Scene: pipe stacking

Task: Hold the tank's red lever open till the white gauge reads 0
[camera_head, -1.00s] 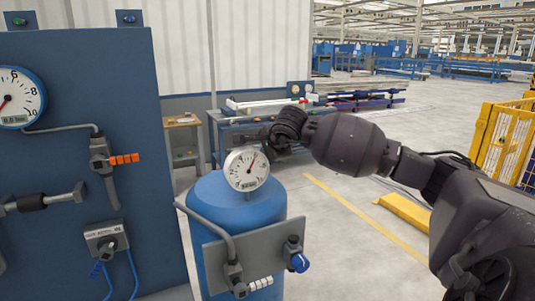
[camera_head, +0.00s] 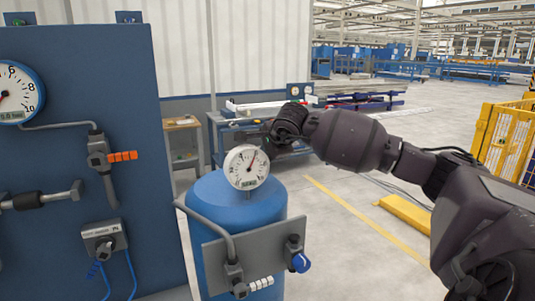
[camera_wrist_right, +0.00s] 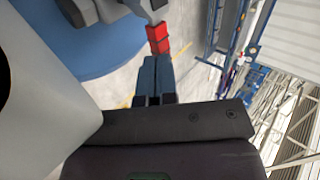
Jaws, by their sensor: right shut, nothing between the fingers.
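The blue tank (camera_head: 235,205) stands right of the blue panel, with the white gauge (camera_head: 246,167) on top. The gauge's needle points up and slightly right, not at the low end; its digits are too small to read surely. The red lever (camera_wrist_right: 158,38) shows in the right wrist view beside a grey fitting; in the head view it is hidden behind the gauge. My right gripper (camera_wrist_right: 156,62) is shut and empty, its fingertips right at the lever's near end; I cannot tell whether they touch. In the head view its fingers are mostly hidden. My left gripper is not in view.
A grey plate with a blue-handled valve (camera_head: 300,262) is on the tank's front. The blue panel (camera_head: 70,160) at left carries a larger gauge (camera_head: 14,92) and an orange-handled valve (camera_head: 122,156). A workbench (camera_head: 235,125) stands behind. Open floor lies to the right, before a yellow cage (camera_head: 510,145).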

